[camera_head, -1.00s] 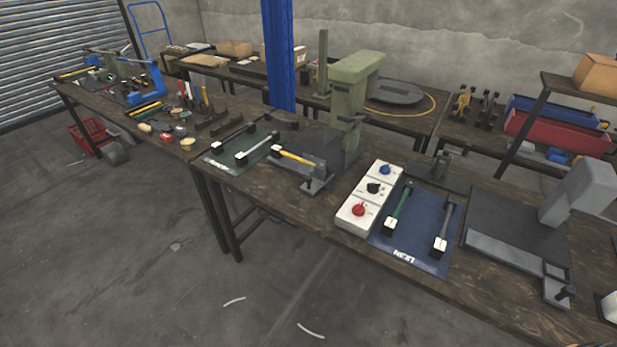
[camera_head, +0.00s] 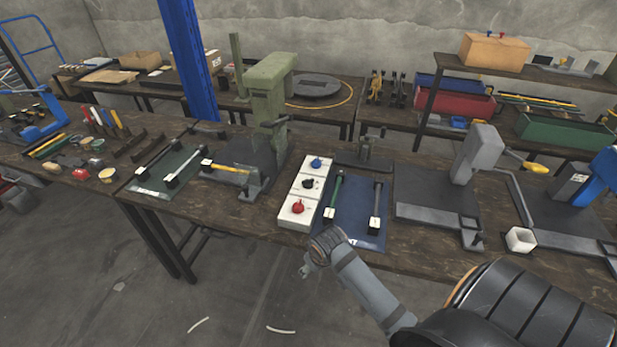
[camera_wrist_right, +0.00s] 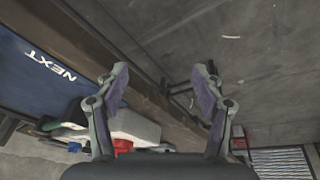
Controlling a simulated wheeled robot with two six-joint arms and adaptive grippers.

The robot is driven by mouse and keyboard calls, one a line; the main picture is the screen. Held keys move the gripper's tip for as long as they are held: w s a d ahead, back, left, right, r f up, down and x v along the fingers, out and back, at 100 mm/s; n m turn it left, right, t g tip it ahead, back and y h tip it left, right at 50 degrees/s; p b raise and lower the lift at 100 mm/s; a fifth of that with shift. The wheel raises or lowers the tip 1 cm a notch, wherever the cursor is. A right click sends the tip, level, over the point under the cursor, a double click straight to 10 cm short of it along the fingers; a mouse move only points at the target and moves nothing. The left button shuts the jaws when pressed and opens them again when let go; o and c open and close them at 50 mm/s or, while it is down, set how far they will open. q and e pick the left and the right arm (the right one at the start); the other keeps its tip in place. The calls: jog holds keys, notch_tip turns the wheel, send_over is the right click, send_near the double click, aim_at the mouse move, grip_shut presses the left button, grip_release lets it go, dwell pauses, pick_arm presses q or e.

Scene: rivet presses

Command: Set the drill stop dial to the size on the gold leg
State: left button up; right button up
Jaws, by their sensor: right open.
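A white panel box (camera_head: 294,215) on the bench carries a blue dial (camera_head: 316,162), a black dial (camera_head: 307,184) and a red dial (camera_head: 297,207); their markings are too small to read. A gold leg (camera_head: 228,166) with a pale block at its left end lies at the foot of the green press (camera_head: 268,95). Its size cannot be read. My right gripper (camera_head: 309,265) is in front of the bench's front edge, below the panel box, touching nothing. In the right wrist view my right gripper (camera_wrist_right: 162,82) is open and empty. My left gripper is not in view.
A blue mat (camera_head: 352,228) right of the box holds a green leg (camera_head: 335,194) and a grey leg (camera_head: 376,208). A green mat (camera_head: 150,185) with two legs lies left. A grey press (camera_head: 475,155) stands to the right. Floor (camera_head: 240,290) before the bench is clear.

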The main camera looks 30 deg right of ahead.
jog(key=shift+m, duration=0.4)
jog(key=w+d+r, duration=0.2)
jog(key=w, duration=0.2)
jog(key=w+d+r, duration=0.2)
jog(key=w+r, duration=0.1)
jog(key=w, duration=0.2)
jog(key=w+d+r, duration=0.3)
jog(key=w, duration=0.2)
jog(key=m, duration=0.2)
send_near(308, 180)
jog(key=shift+t, duration=0.4)
jog(key=x, duration=0.8)
jog(key=shift+s+d+f, duration=0.1)
jog(key=shift+f, duration=0.4)
jog(key=c, duration=1.1)
